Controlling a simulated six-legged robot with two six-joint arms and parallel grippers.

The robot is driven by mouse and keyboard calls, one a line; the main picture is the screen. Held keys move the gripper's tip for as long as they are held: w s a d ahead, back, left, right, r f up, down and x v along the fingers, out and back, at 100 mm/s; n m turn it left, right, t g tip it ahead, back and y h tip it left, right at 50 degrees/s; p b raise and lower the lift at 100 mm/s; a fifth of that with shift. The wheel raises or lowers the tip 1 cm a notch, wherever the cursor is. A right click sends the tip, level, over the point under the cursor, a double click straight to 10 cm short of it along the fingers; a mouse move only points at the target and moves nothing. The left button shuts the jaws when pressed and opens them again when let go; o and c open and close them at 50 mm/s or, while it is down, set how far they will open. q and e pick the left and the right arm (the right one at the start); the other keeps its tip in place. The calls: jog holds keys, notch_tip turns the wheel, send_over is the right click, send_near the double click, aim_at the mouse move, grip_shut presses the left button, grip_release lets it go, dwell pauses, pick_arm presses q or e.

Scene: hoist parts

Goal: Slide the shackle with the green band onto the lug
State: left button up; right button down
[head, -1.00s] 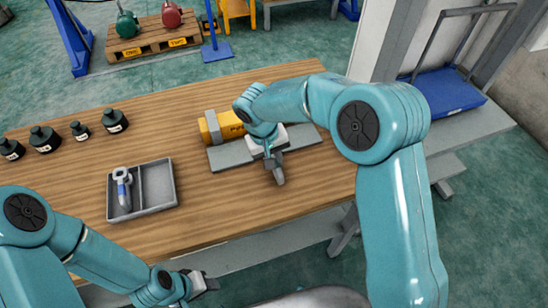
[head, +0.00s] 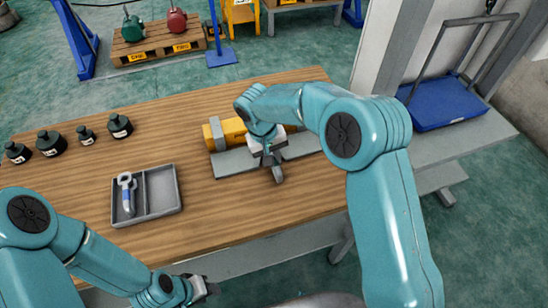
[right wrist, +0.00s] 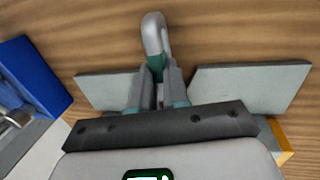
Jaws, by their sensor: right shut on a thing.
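My right gripper (head: 268,151) is shut on a grey shackle (right wrist: 153,36) with a dark green band (right wrist: 156,61). The shackle's rounded end points away from the gripper in the right wrist view, over bare wood. In the head view the gripper hangs over a long grey plate (head: 238,164), and the shackle (head: 278,173) sticks out past its front edge. In the right wrist view the plate shows on both sides of the fingers. I cannot make out the lug; the gripper covers the plate's middle. My left gripper (head: 203,288) is low, off the table's front edge; its jaws are unclear.
A yellow block with a grey strap (head: 229,131) lies behind the plate. A grey divided tray (head: 162,190) holds a blue-and-grey ringed part (head: 127,190). Several black weights (head: 119,126) stand at the back left. The wood (head: 220,215) in front is clear.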

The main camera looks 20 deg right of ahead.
jog(key=shift+w+r+p, duration=0.1)
jog(key=shift+w+p, duration=0.45)
jog(key=shift+w, duration=0.85)
jog(key=c, duration=1.1)
grip_release()
jog(key=shift+o, duration=0.3)
jog(key=shift+a, duration=0.1)
jog(key=a+r, duration=0.3)
jog(key=r, duration=1.3)
jog(key=shift+w, duration=0.1)
